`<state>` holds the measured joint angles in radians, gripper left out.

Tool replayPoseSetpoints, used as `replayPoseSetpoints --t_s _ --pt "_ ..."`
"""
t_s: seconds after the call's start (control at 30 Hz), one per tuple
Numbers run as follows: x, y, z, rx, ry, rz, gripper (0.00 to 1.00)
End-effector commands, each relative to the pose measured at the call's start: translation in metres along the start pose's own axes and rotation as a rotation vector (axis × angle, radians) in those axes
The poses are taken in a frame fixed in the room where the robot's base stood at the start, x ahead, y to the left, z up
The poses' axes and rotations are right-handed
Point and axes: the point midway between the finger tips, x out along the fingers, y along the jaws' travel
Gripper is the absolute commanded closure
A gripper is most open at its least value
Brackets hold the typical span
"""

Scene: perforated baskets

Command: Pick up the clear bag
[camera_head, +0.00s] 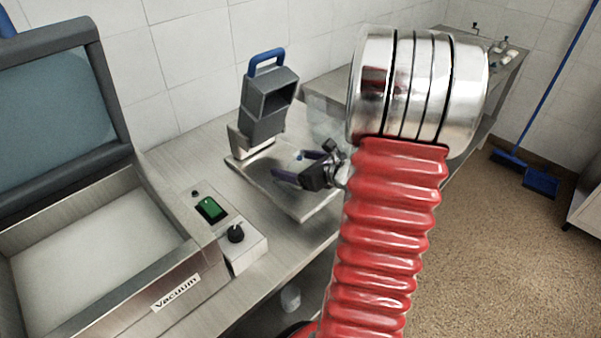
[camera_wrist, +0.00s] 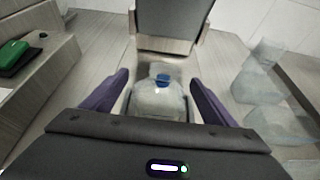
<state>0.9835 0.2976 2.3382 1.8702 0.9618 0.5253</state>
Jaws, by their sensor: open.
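A clear bag (camera_wrist: 157,104), rounded and see-through with a small blue piece at its top, stands between the fingers in the wrist view. My gripper (camera_wrist: 158,82) has two purple fingers, spread open on either side of the bag, with a gap visible on each side. In the head view my gripper (camera_head: 290,165) is over the flat metal plate of the grey stand, pointing left. In that view the bag is hard to make out near the fingers; a speck of blue shows there.
Other clear, see-through shapes (camera_wrist: 262,88) stand to the right in the wrist view. A grey device with a blue handle (camera_head: 268,105) rises behind the plate (camera_head: 290,205). The vacuum machine (camera_head: 110,250) is at left. My red arm hides part of the bench.

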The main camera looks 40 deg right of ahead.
Motion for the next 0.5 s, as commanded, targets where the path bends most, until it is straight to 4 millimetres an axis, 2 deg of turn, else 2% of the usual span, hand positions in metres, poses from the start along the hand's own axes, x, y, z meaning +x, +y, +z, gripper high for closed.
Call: replayPoseSetpoints --t_s 0.13,0.5 --pt "0.0151 0.0008 0.0003 0.0 -0.001 0.002 0.2" --pt "0.0169 0.0006 0.0005 -0.001 -0.001 0.001 0.2"
